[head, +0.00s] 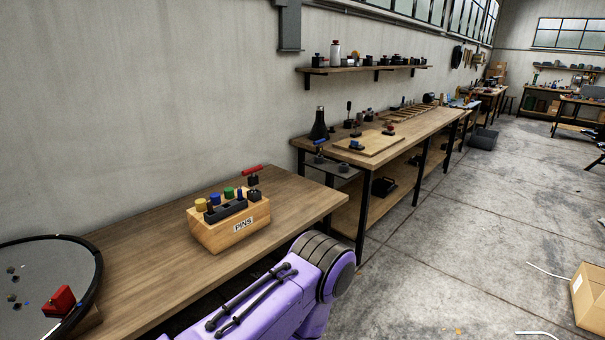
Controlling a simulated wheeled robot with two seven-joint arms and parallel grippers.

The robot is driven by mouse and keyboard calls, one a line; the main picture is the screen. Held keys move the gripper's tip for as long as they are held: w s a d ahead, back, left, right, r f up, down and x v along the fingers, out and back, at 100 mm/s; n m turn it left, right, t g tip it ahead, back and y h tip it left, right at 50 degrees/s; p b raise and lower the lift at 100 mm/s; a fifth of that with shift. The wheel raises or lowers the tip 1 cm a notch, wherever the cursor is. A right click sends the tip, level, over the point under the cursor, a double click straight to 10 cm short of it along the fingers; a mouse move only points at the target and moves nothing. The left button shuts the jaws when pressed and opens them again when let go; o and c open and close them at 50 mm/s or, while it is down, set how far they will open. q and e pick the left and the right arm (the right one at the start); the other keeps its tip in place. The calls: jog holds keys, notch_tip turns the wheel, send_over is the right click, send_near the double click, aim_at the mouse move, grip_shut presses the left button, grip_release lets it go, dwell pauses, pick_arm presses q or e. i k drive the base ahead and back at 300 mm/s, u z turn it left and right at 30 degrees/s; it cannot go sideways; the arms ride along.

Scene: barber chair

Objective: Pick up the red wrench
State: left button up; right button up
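A red bar-shaped handle (252,168) shows behind the pin block, above a small dark piece; at this size I cannot tell for sure that it is the red wrench. A purple link of one of my arms fills the bottom middle. Neither of my grippers is in the picture.
A wooden block marked PINS (217,234) with yellow, green and blue pegs stands on the near wooden table (145,262). A second workbench (435,122) stands beyond it, under a wall shelf (365,69). A cardboard box (590,297) lies on the open floor at right.

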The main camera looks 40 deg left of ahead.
aim_at(252, 180)
jog(key=z, duration=0.1)
jog(key=i, duration=0.9)
jog(key=u, duration=0.6)
jog(key=i, duration=0.75)
jog(key=u, duration=0.8)
